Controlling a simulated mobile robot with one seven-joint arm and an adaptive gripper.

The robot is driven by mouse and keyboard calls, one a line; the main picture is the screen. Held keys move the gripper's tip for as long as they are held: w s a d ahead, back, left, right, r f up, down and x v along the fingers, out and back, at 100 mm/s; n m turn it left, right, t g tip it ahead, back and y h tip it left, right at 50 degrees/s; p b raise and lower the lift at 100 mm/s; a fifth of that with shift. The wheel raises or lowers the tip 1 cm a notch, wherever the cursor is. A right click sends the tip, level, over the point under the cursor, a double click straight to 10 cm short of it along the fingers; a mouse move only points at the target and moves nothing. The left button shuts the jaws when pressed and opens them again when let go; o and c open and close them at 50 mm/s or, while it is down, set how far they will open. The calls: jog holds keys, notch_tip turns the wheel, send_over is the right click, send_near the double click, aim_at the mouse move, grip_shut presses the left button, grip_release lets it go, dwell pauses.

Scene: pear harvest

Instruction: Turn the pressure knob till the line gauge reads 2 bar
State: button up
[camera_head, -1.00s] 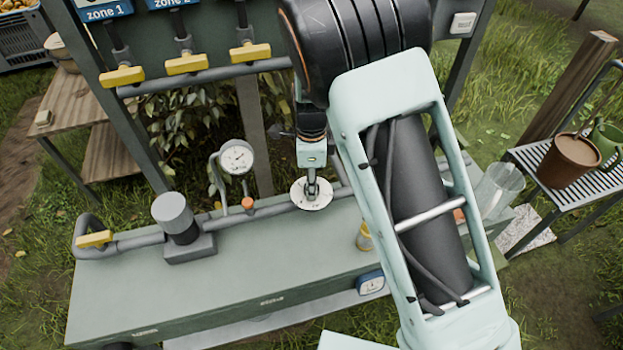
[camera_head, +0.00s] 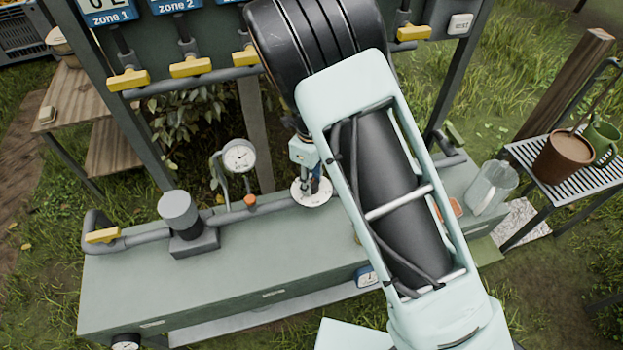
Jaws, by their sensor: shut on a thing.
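The pressure knob sits at the white round dial plate (camera_head: 312,193) on the grey pipe, right of the line gauge. My gripper (camera_head: 315,183) points down over the plate and is shut on the knob, which my fingers and arm mostly hide. The line gauge (camera_head: 239,156) is a round white dial on a thin stem left of my gripper. Its needle and numbers are too small to read for sure.
Yellow valve handles (camera_head: 191,67) hang from the upper pipe. A grey cylinder (camera_head: 179,210) and a small orange cap (camera_head: 250,201) stand on the bench (camera_head: 230,265). A clear jug (camera_head: 491,188) and brown pot (camera_head: 566,157) are at the right.

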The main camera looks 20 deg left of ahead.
dwell(0.3)
jog(key=o, duration=1.2)
jog(key=shift+c, duration=0.2)
jog(key=shift+r, duration=0.15)
notch_tip(320, 180, up, 12)
